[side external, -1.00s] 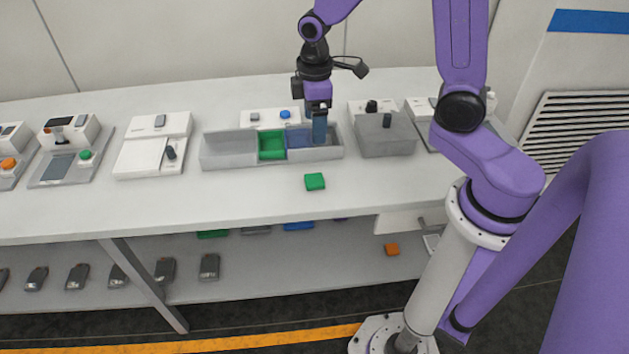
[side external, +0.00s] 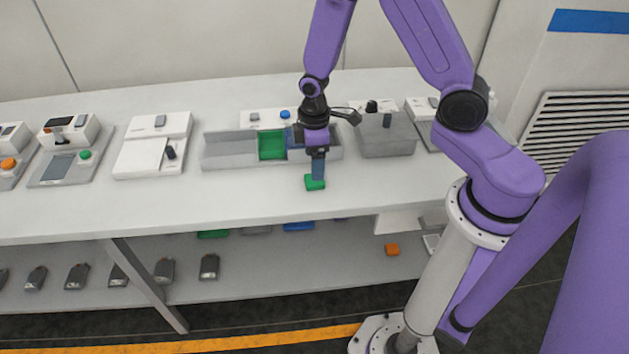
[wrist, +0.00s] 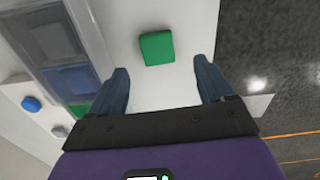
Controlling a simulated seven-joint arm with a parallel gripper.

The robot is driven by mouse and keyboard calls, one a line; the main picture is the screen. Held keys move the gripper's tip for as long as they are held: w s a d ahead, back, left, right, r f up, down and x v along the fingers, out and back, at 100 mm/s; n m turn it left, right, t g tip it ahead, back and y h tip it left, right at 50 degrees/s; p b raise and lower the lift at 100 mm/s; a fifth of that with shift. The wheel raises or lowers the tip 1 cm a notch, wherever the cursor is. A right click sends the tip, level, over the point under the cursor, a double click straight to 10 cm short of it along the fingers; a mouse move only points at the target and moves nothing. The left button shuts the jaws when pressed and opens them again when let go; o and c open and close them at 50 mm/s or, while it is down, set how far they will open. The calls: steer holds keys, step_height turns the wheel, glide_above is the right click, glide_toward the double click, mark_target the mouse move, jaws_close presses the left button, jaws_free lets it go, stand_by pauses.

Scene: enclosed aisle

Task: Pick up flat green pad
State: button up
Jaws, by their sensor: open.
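The flat green pad (side external: 314,184) lies on the white bench top, in front of the divided grey tray (side external: 228,163). In the wrist view the pad (wrist: 157,48) is a green rounded square, lying flat ahead of the fingertips and between their lines. My gripper (side external: 317,178) points down just over the pad in the side view and partly covers it. In the wrist view my gripper (wrist: 163,75) is open, with its two blue-grey fingers apart and nothing between them. Whether the fingertips touch the pad cannot be told.
The tray has a green compartment (side external: 271,146) and a blue one, right behind my gripper. A grey box (side external: 388,147) stands to the right, white devices (side external: 153,146) to the left. The bench front edge is close. A lower shelf holds several small items.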

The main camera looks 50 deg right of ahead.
mark_target(311, 185)
steer(key=shift+d+f, duration=0.2)
steer(key=shift+f, duration=2.85)
steer(key=c, duration=1.1)
